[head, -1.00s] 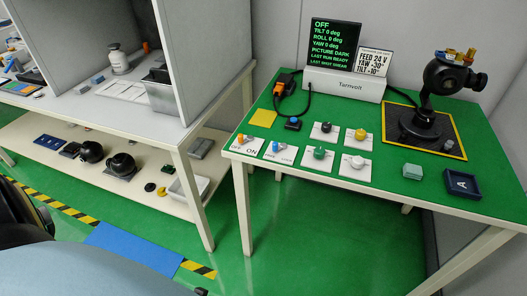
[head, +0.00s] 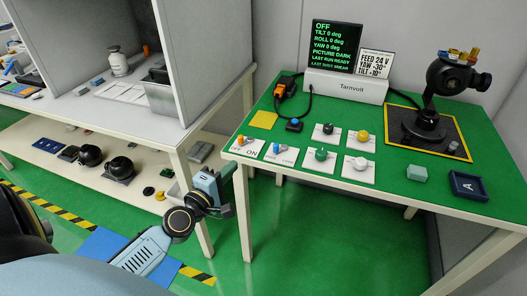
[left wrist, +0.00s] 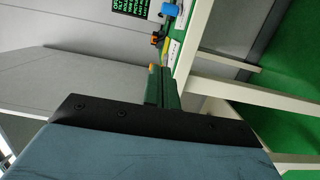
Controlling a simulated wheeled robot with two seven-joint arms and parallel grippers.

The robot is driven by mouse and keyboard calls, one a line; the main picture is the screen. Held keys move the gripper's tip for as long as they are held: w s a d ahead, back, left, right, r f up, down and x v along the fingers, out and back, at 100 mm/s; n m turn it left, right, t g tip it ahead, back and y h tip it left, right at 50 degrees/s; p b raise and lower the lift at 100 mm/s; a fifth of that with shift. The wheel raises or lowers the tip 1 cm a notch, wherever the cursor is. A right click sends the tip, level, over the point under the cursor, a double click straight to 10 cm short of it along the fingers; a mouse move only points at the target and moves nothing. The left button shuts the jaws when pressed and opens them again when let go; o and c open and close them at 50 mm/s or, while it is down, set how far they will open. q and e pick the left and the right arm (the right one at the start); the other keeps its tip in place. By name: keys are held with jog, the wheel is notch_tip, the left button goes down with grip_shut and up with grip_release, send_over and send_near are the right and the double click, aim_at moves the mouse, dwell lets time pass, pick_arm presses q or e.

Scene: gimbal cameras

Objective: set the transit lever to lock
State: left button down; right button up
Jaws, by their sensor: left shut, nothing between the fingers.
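The transit lever (head: 279,148) has a blue handle and stands on a small white plate near the green table's front left edge. The plate's small print seems to read FREE on the left and LOCK on the right; the handle seems on the left side, though it is small. A blue handle (left wrist: 170,10) shows at the top of the left wrist view. My left gripper (head: 229,170) is shut and empty, in front of the table's left corner, apart from the lever. Its closed fingers (left wrist: 160,84) show in the left wrist view. My right gripper is out of view.
An orange OFF/ON switch (head: 240,141) stands just left of the lever. Several knobs on white plates, such as a green one (head: 321,154), sit to the right and behind. A display (head: 336,45) reads OFF. A gimbal (head: 455,75) stands at the back right.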

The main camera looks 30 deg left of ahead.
aim_at(264, 158)
pick_arm(q)
jog(key=shift+w, duration=0.1)
